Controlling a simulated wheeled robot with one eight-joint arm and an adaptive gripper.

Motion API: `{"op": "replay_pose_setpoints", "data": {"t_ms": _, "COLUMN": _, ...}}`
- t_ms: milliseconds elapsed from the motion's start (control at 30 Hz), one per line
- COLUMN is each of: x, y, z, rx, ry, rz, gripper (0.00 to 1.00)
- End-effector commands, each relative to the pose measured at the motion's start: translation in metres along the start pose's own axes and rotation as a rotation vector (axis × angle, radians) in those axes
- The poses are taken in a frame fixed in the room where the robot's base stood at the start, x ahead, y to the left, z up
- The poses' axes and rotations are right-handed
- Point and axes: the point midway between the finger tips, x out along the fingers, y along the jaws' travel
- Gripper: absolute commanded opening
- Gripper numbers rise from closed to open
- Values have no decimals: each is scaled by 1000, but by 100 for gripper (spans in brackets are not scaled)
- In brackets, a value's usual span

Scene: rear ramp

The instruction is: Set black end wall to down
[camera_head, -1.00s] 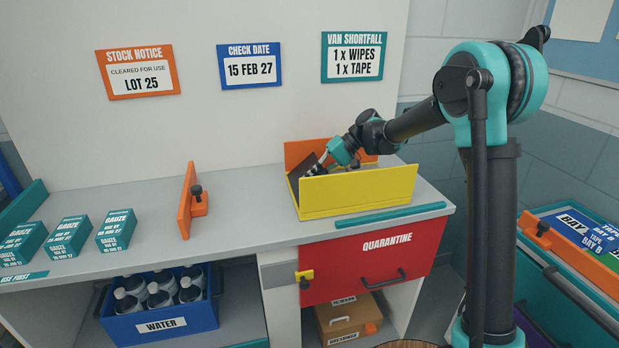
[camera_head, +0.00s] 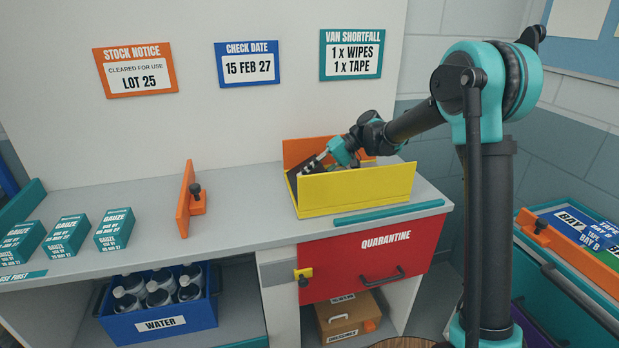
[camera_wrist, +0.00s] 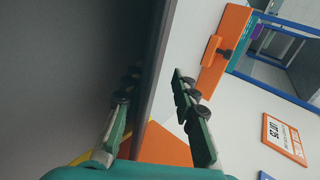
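The black end wall (camera_head: 294,185) stands at the left end of the box with a yellow front wall (camera_head: 360,190) and an orange back wall (camera_head: 298,151), on the grey counter. It looks raised and somewhat tilted; its exact angle is hard to tell. My gripper (camera_head: 308,168) reaches into the box from the right, at the wall's upper part. In the wrist view the black wall (camera_wrist: 70,70) fills the left side. My gripper (camera_wrist: 158,88) has its fingers apart there, with the wall's edge passing between them. I cannot make out contact with either finger.
An orange upright stop (camera_head: 187,200) with a black knob stands left of the box. Several gauze boxes (camera_head: 68,235) are further left. A teal strip (camera_head: 390,212) lies along the front edge, above the red quarantine panel (camera_head: 372,258). Counter between stop and box is clear.

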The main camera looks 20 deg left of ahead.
Motion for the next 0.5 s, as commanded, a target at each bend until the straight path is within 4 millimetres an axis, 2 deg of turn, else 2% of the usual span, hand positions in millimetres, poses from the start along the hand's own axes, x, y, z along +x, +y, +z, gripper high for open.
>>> {"op": "replay_pose_setpoints", "data": {"t_ms": 133, "x": -2, "y": 0, "z": 0, "rx": 0, "ry": 0, "rz": 0, "gripper": 28}}
{"op": "replay_pose_setpoints", "data": {"t_ms": 267, "x": -14, "y": 0, "z": 0, "rx": 2, "ry": 1, "rz": 0, "gripper": 28}}
{"op": "replay_pose_setpoints", "data": {"t_ms": 500, "x": -62, "y": 1, "z": 0, "rx": 3, "ry": 3, "rz": 0, "gripper": 28}}
